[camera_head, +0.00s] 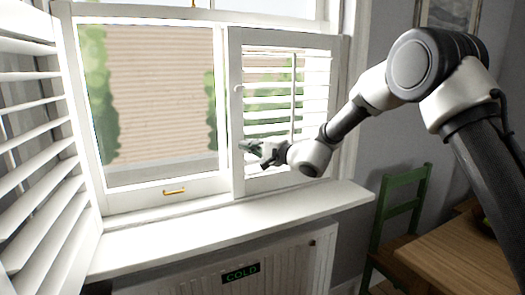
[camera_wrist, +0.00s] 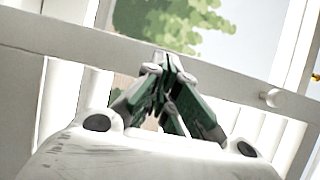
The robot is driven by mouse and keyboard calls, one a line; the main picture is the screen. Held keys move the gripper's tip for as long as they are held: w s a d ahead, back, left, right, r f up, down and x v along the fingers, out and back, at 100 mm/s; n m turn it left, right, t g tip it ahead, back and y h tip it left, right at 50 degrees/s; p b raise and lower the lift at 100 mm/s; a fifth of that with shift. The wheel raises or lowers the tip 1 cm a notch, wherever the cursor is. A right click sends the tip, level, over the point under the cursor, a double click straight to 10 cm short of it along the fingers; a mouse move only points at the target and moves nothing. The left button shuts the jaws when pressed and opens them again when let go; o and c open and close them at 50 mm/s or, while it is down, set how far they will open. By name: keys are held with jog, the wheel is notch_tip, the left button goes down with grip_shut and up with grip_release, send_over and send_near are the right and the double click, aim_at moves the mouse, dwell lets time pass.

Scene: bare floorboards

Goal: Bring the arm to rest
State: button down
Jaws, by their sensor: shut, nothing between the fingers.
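My gripper (camera_head: 250,147) is at the end of my outstretched arm, in front of the shuttered right part of the window in the head view. In the wrist view my gripper (camera_wrist: 163,58) has its dark green fingers brought together at the tips, with nothing between them. Its fingertips overlap the white shutter frame (camera_head: 237,120) in the picture; I cannot tell whether they touch it. The shutter's rail (camera_wrist: 225,77) runs behind the fingers in the wrist view, with a small round knob (camera_wrist: 273,98) on the right.
A white window sill (camera_head: 230,222) runs below my arm, above a radiator (camera_head: 285,268) with a "COLD" sign (camera_head: 240,273). An open slatted shutter (camera_head: 40,160) stands at left. A green chair (camera_head: 402,205) and a wooden table (camera_head: 465,255) are at right.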

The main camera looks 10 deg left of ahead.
jog(key=s+d+f+n+g+h, duration=0.25)
jog(key=s+d+f+g, duration=0.25)
jog(key=s+d, duration=0.65)
jog(key=s+d+f+n+g+h, duration=0.1)
jog(key=s+d+f+g+h, duration=0.3)
jog(key=s+d, duration=0.75)
jog(key=s+d+r+t+h, duration=0.1)
jog(key=s+d+r+h, duration=0.2)
jog(key=d, duration=0.8)
jog(key=s+d+r+n+t+h, duration=0.1)
jog(key=s+d+r+t+h, duration=0.1)
jog(key=s+d, duration=0.6)
jog(key=s+d+r+n+t+h, duration=0.1)
jog(key=s+d+r+h, duration=0.3)
jog(key=d, duration=1)
jog(key=shift+s+d+t, duration=0.4)
jog(key=shift+s+t, duration=0.2)
jog(key=shift+s, duration=0.3)
